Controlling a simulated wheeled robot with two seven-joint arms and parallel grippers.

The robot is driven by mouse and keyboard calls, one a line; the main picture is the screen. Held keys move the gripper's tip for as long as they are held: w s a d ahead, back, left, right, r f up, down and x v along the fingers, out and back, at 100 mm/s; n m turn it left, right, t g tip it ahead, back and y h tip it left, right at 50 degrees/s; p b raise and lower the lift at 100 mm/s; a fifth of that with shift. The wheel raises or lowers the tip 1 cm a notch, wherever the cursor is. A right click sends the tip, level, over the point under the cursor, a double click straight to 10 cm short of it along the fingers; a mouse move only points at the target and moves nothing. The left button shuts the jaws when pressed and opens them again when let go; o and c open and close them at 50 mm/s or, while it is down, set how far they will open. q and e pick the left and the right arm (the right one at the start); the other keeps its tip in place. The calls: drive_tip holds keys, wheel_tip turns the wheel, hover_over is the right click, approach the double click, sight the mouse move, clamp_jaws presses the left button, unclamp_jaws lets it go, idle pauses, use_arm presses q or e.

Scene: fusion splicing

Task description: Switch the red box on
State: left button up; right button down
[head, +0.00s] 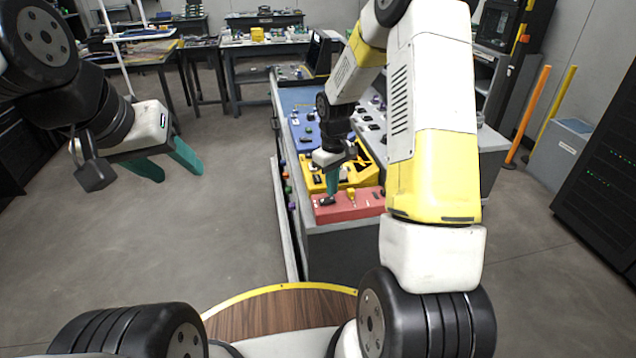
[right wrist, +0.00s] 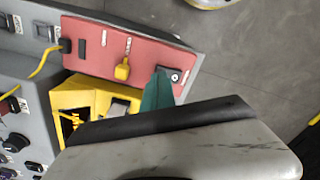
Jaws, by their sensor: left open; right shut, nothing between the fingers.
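The red box (head: 362,208) sits at the near end of the bench; it also fills the upper part of the right wrist view (right wrist: 105,42). A black switch (right wrist: 174,76) is at one end of its top, with a yellow plug (right wrist: 122,71) beside it. My right gripper (head: 332,186) is shut and empty, pointing down over the switch end of the red box. Its green fingertips (right wrist: 158,88) show right beside the switch; I cannot tell whether they touch it. My left gripper (head: 177,165) is open and empty, over the floor away from the bench.
A yellow box (head: 315,182) stands directly behind the red box, and a blue box (head: 300,130) lies farther back. A yellow cable (right wrist: 42,62) runs near the red box's other end. The floor left of the bench (head: 290,215) is clear.

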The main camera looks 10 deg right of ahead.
drive_tip(key=shift+f, duration=0.95)
idle(0.6)
drive_tip(key=shift+r, duration=3.5)
drive_tip(key=shift+r, duration=0.1)
drive_tip(key=s+r+m+t, duration=0.2)
drive_tip(key=s+r, duration=0.3)
drive_tip(key=r, duration=0.5)
drive_tip(key=s+a+r+m+t+y, duration=0.1)
drive_tip(key=s+r+m+t, duration=0.1)
drive_tip(key=s+r, duration=0.3)
drive_tip(key=s+a+r+m+t+y, duration=0.1)
drive_tip(key=s+r, duration=0.5)
drive_tip(key=s, duration=0.8)
drive_tip(key=shift+s+r+m+t, duration=0.15)
drive_tip(key=shift+r+m+t, duration=0.1)
drive_tip(key=shift+m+t, duration=0.25)
